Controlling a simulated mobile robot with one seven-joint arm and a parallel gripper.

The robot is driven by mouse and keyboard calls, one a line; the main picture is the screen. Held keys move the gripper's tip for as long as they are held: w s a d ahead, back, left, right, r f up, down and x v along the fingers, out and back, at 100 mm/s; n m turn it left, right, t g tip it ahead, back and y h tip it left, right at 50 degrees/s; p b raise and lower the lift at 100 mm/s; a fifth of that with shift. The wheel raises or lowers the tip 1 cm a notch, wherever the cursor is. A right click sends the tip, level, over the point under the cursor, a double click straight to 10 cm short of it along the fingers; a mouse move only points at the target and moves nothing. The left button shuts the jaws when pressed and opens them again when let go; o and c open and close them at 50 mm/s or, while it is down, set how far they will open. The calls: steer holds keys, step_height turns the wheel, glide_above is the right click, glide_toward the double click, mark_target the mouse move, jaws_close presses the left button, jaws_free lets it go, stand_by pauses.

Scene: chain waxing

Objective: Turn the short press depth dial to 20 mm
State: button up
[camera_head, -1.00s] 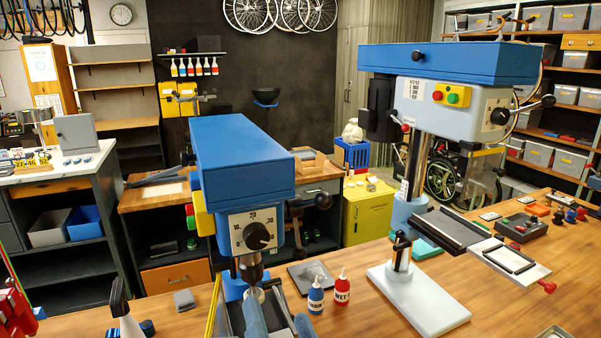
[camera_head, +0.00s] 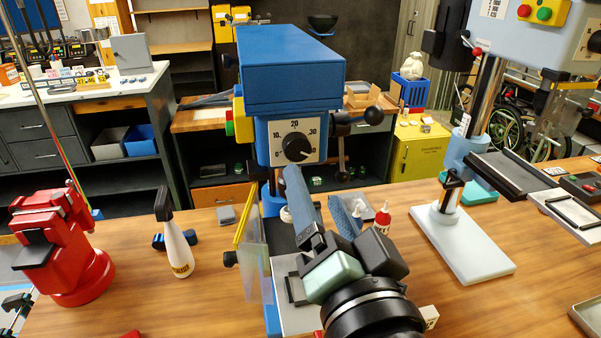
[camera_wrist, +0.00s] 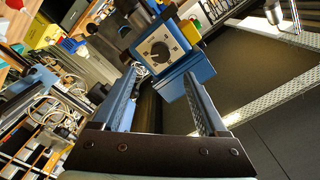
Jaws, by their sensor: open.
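The short press (camera_head: 290,75) is the blue drill press on the wooden bench. Its depth dial (camera_head: 295,147) is a black knob on a white square plate, with 10, 20 and 30 marked around it and 20 at the top. The knob's exact pointer setting is too small to read surely. My gripper (camera_head: 312,186) is open and empty, its two blue fingers reaching toward the press just below the dial, apart from it. In the wrist view the dial (camera_wrist: 159,50) appears tilted, beyond and between the fingertips.
A clear guard with a yellow edge (camera_head: 243,217) stands left of my fingers. A red bottle (camera_head: 382,219) is right of my fingers. The tall press (camera_head: 470,170) stands right.

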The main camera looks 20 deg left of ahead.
mark_target(299, 151)
steer(key=p+x, duration=0.3)
steer(key=x, duration=0.6)
steer(key=shift+w+a, duration=0.25)
steer(key=shift+c, duration=0.2)
jaws_close()
